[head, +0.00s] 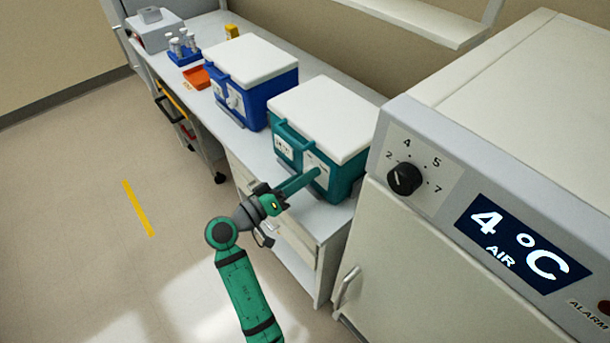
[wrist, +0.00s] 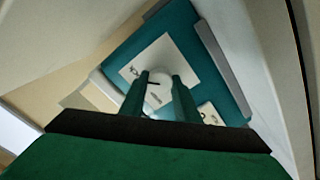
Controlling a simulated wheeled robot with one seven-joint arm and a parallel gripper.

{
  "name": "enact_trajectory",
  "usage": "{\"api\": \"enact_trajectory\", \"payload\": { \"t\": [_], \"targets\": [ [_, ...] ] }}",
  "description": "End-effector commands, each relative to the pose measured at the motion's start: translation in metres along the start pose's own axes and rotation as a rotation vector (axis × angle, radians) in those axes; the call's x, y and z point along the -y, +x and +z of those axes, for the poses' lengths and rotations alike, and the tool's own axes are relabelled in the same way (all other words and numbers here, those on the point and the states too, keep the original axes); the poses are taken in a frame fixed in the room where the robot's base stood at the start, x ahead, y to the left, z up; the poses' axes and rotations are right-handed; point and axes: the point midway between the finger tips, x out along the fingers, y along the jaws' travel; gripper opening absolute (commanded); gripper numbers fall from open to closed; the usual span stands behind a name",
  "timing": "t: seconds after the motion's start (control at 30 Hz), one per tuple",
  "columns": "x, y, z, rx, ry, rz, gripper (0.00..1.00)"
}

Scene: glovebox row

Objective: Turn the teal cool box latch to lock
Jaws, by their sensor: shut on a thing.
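The teal cool box (head: 337,181) with a white lid stands on the bench, its front facing my arm. In the wrist view its teal front (wrist: 192,42) fills the middle, tilted in the picture. The latch (wrist: 158,82) is a pale round knob on a white plate (wrist: 183,71) with small dark markings. My gripper (head: 317,172) reaches the right part of the box's front. In the wrist view my gripper (wrist: 160,85) has its two green fingers on either side of the latch, shut on it. The fingers cover part of the latch and plate, and I cannot read its setting.
A blue cool box (head: 262,103) stands left of the teal one. An incubator-like cabinet (head: 440,240) with a dial and a 4 °C display stands close on the right. An orange tray (head: 196,78) and tube rack (head: 186,55) sit farther back.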

Motion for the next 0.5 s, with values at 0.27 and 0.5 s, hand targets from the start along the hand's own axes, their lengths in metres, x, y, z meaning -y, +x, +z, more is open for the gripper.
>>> {"api": "enact_trajectory", "payload": {
  "t": [0.27, 0.5],
  "targets": [
    [0.0007, -0.0004, 0.0007, 0.001, -0.001, -0.002, 0.47],
    [0.0004, -0.0014, 0.0002, 0.0, -0.001, -0.001, 0.47]
  ]
}}
